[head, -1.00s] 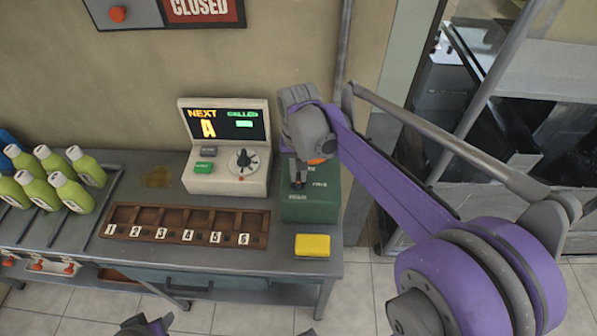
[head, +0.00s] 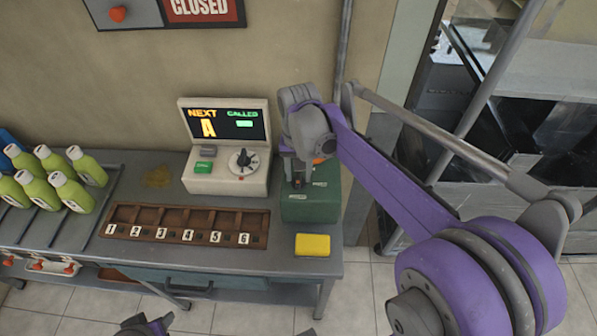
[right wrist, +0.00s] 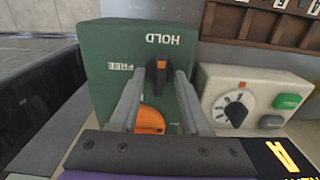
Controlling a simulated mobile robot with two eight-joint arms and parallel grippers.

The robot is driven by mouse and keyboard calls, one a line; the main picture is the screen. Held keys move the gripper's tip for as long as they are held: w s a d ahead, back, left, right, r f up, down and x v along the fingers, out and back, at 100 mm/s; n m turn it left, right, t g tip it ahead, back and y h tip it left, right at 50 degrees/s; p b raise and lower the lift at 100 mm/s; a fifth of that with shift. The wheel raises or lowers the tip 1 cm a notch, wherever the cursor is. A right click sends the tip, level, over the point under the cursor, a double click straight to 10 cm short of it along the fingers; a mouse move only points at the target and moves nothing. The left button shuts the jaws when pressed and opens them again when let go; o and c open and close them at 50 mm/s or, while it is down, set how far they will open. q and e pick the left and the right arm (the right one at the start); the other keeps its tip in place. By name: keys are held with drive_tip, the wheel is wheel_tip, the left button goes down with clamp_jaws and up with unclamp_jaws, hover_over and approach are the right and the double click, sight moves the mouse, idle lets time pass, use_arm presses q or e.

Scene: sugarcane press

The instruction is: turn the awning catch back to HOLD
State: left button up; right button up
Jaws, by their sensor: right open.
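The awning catch is a black knob (right wrist: 160,76) with an orange mark at its tip, on a green box (right wrist: 100,65). In the right wrist view its tip points up at the word HOLD, and FREE is to the left. My right gripper (right wrist: 158,82) is open, with one finger on each side of the knob; contact cannot be told. An orange round part (right wrist: 150,118) shows between the fingers below the knob. In the head view my right gripper (head: 298,180) is over the green box (head: 310,207) and hides the catch.
A cream console (head: 228,180) with a screen and dial stands left of the green box. A numbered wooden rack (head: 187,222) and a yellow sponge-like block (head: 313,245) lie in front. Several green bottles (head: 70,190) stand at the left. A pole rises behind the box.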

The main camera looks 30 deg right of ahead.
sight(298, 176)
wheel_tip(298, 176, up, 11)
drive_tip(key=shift+p, duration=0.4)
drive_tip(key=shift+s+f, duration=0.1)
drive_tip(key=shift+f, duration=0.05)
idle(0.4)
